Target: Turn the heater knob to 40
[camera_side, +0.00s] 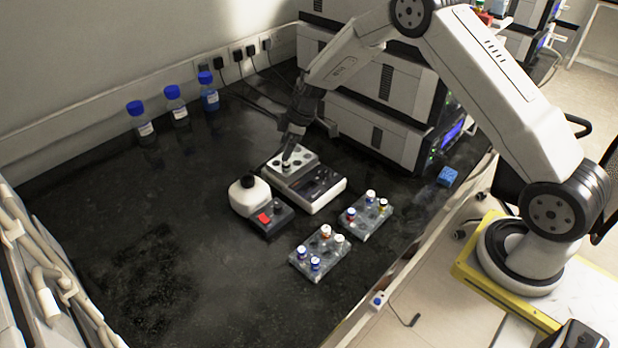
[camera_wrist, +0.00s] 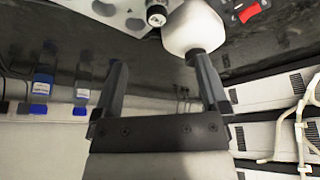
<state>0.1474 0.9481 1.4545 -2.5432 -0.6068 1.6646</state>
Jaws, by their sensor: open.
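The heater (camera_side: 328,196) is a white unit with a dark sloping control panel (camera_side: 322,180) and a pale block with round holes (camera_side: 302,158) on top. Its knob is too small to make out in the side view, and its setting cannot be read. My gripper (camera_side: 287,160) points down at the left part of the heater block, behind the panel. In the wrist view my gripper (camera_wrist: 158,66) has its two dark fingers apart. A white-capped vial (camera_wrist: 156,16) shows just beyond the fingertips, by the pale holed block (camera_wrist: 92,8); nothing is clearly held.
A white rounded device (camera_side: 246,198) with a red switch (camera_side: 264,218) stands left of the heater. Two vial racks (camera_side: 318,252) (camera_side: 366,216) lie in front. Blue-capped bottles (camera_side: 178,112) stand at the back left. Stacked instruments (camera_side: 372,130) stand behind right. The left bench is clear.

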